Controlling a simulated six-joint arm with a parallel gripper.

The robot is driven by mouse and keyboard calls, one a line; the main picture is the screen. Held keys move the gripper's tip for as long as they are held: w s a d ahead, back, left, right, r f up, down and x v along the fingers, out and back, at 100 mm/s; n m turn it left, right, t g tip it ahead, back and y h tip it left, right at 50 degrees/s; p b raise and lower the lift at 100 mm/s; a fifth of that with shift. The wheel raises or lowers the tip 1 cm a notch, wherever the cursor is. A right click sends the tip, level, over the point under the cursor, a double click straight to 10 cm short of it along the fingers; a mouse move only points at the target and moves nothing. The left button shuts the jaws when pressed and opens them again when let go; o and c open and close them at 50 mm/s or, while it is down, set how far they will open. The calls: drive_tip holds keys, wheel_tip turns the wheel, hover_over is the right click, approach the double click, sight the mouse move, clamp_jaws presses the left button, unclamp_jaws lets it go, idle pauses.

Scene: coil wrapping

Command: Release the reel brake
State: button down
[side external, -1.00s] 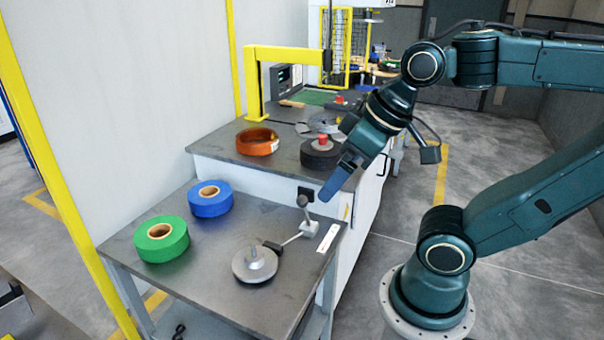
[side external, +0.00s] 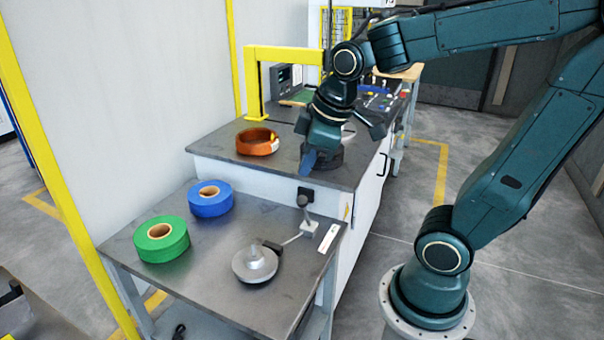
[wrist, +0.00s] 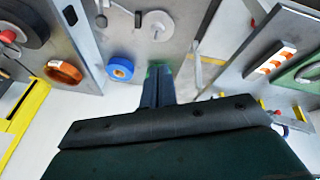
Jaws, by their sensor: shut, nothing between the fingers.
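The reel brake lever stands upright with a dark grey knob (side external: 303,200) on a small pale base block (side external: 309,229) at the grey table's right side. A thin arm with a dark pad reaches from it to the grey reel spindle disc (side external: 255,265); whether the pad touches the disc is unclear. The spindle disc (wrist: 158,27) also shows at the top of the wrist view. My gripper (side external: 308,167) is shut and empty, pointing down, above the knob in the side view and apart from it. In the wrist view my gripper (wrist: 158,86) partly hides the green roll.
A green tape roll (side external: 161,239) and a blue tape roll (side external: 210,199) lie on the table's left. An orange ring (side external: 257,142) and a dark coil (side external: 330,158) sit on the higher bench behind. A yellow frame (side external: 255,85) rises above that bench.

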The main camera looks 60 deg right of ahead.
drive_tip(key=w+d+f+n+g, duration=0.2)
drive_tip(key=w+d+f+n, duration=0.6)
drive_tip(key=f, duration=0.5)
drive_tip(key=w+d, duration=0.2)
drive_tip(key=shift+w+d+f+n+g, duration=0.15)
drive_tip(key=shift+w+d+n+g, duration=0.15)
drive_tip(key=shift+w+d, duration=0.1)
drive_tip(key=shift+f, duration=0.1)
approach(306, 212)
drive_tip(key=w+a+f, duration=0.3)
drive_tip(key=shift+a+f, duration=0.35)
drive_tip(key=shift+a, duration=0.05)
drive_tip(key=shift+w, duration=0.1)
drive_tip(key=shift+d, duration=0.1)
idle(0.6)
